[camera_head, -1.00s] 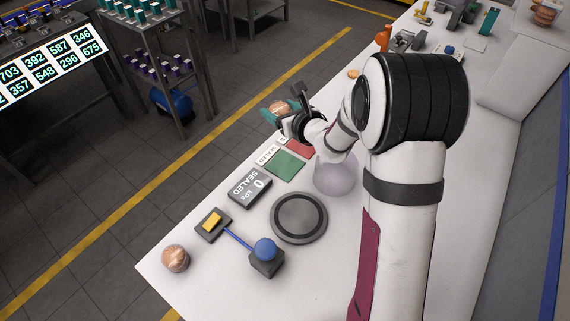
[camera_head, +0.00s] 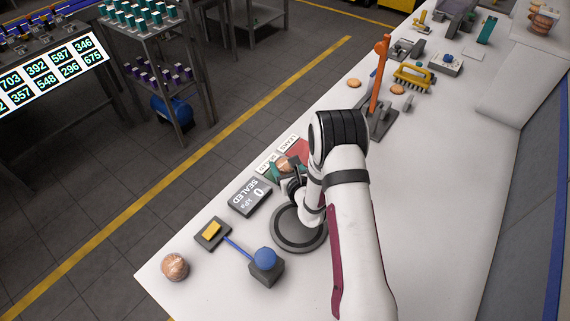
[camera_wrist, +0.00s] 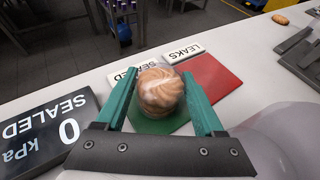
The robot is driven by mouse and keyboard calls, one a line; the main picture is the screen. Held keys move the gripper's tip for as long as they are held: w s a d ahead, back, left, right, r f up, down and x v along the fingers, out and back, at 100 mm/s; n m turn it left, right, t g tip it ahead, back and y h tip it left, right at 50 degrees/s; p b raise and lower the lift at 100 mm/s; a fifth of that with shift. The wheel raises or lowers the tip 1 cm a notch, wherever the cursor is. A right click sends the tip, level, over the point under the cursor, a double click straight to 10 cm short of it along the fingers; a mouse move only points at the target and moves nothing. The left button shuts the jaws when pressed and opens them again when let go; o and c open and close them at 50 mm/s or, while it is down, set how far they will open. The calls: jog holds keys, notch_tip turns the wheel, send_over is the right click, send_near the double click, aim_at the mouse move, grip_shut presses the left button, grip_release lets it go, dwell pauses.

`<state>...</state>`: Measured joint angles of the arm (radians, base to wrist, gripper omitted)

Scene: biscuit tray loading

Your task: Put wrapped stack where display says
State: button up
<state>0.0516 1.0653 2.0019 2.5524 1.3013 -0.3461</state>
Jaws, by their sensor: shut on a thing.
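My gripper (camera_wrist: 155,78) is shut on the wrapped stack (camera_wrist: 158,90), a striped tan-brown pile of biscuits between its teal fingers. In the head view the stack (camera_head: 284,163) is over the pad area, partly hidden by my wrist. The green pad (camera_wrist: 150,127) lies under the stack in the wrist view, with a SEALED label (camera_wrist: 122,78) behind it. I cannot tell if the stack touches the pad. The red pad (camera_wrist: 215,80) is beside it, with a LEAKS label (camera_wrist: 184,53). The display (camera_head: 250,196) reads SEALED, 0 kPa.
A second wrapped stack (camera_head: 175,266) stands near the front left corner. A round dark-ringed plate (camera_head: 290,238), a blue-knobbed lever (camera_head: 265,256) and a yellow button (camera_head: 212,231) stand nearby. A pale translucent shape (camera_wrist: 285,140) fills the wrist view's lower right.

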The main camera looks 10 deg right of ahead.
jog(key=o, duration=0.9)
jog(key=shift+f, duration=0.1)
